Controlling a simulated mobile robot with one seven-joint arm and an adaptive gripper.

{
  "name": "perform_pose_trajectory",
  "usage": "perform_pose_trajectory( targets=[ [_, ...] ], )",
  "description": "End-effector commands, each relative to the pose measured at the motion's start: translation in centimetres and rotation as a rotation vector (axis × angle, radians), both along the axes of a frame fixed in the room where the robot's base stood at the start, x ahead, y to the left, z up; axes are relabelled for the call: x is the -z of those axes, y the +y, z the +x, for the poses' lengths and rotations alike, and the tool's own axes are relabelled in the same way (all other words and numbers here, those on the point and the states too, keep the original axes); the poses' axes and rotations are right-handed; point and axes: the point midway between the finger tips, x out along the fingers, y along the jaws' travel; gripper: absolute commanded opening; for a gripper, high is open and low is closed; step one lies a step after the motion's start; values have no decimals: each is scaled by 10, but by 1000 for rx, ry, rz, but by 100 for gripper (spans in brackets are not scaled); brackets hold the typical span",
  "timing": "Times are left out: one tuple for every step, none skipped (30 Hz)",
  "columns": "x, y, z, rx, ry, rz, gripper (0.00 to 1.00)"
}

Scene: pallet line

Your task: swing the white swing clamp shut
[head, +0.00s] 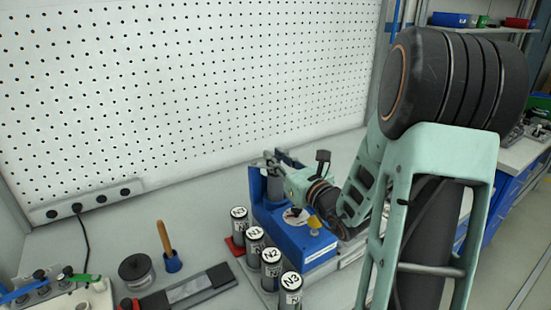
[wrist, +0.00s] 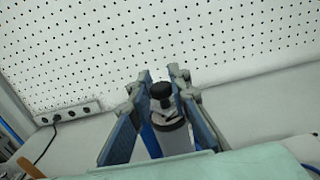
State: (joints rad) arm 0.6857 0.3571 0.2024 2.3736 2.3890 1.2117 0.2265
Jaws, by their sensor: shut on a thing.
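My gripper (head: 270,160) is at the upper left of a blue fixture (head: 308,243) on the bench. In the wrist view my gripper (wrist: 160,80) has its two fingers on either side of a black knob (wrist: 160,92), close against it. Below the knob are a small pale piece (wrist: 166,118) and a grey cylinder (wrist: 176,138), with blue parts of the fixture beside it. The fingers and my arm hide much of the clamp. I cannot tell from these views how far the white swing clamp is swung.
Several labelled cans (head: 271,262) stand left of the fixture, near it. A wooden-handled tool in a blue holder (head: 172,262), a black round part (head: 136,270) and a dark flat tray (head: 190,290) lie further left. A pegboard wall (head: 190,90) rises behind the bench.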

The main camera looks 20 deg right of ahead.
Motion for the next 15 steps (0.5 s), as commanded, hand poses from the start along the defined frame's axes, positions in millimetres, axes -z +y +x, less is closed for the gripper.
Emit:
perform_pose_trajectory(
  targets=[
    [2,1,-1,-1,3,1,0],
    [2,1,-1,-1,3,1,0],
    [2,1,-1,-1,4,1,0],
    [2,1,-1,-1,4,1,0],
    [2,1,-1,-1,4,1,0],
    [2,1,-1,-1,4,1,0],
    [2,1,-1,-1,4,1,0],
    [2,1,-1,-1,4,1,0],
    [2,1,-1,-1,4,1,0],
    [2,1,-1,-1,4,1,18],
    [2,1,-1,-1,4,1,21],
    [2,1,-1,-1,4,1,26],
    [2,1,-1,-1,4,1,29],
    [2,1,-1,-1,3,1,32],
    [1,0,-1,-1,3,1,33]
  ],
)
